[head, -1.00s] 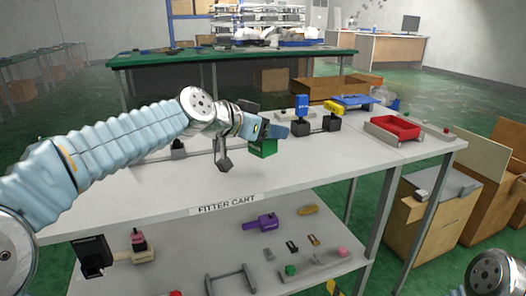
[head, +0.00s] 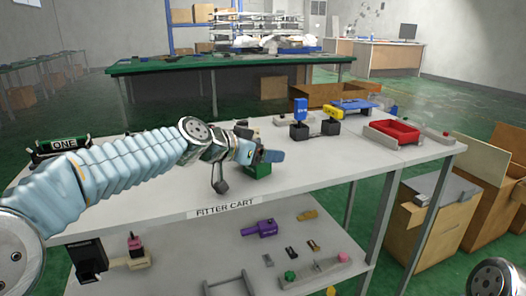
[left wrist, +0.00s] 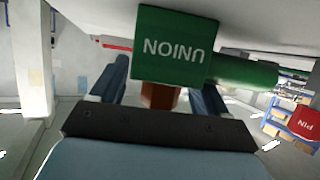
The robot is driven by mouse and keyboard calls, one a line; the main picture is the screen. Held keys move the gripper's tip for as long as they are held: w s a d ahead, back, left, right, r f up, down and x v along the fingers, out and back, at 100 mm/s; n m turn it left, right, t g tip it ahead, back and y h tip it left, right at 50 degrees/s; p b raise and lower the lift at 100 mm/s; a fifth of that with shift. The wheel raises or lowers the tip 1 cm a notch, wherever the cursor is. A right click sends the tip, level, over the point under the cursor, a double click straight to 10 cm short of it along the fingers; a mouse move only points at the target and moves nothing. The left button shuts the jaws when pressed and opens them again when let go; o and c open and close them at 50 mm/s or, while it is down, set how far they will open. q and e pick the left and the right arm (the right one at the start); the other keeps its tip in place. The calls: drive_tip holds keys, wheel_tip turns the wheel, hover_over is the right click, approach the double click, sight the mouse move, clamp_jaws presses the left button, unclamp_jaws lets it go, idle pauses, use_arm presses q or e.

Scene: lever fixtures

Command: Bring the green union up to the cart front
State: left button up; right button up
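The green union (head: 258,171) is a block close behind the front edge of the cart top (head: 330,165), near the FITTER CART label (head: 225,205). In the left wrist view the union (left wrist: 175,48) shows its lettering upside down, with a green cylinder at its right and a brown stem between my fingers. My left gripper (head: 268,155) is at the union and its fingers straddle it, holding it; the exact contact is partly hidden by the block. Whether the union touches the cart top is unclear. My right gripper is out of view.
Blue and yellow levers (head: 301,110) on dark bases stand behind the union. The lower shelf (head: 190,270) holds several parts.

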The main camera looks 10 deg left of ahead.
use_arm(q)
drive_tip(key=shift+o, duration=0.5)
drive_tip(key=shift+r, duration=0.1)
drive_tip(key=b+v, duration=0.2)
drive_tip(key=v, duration=1)
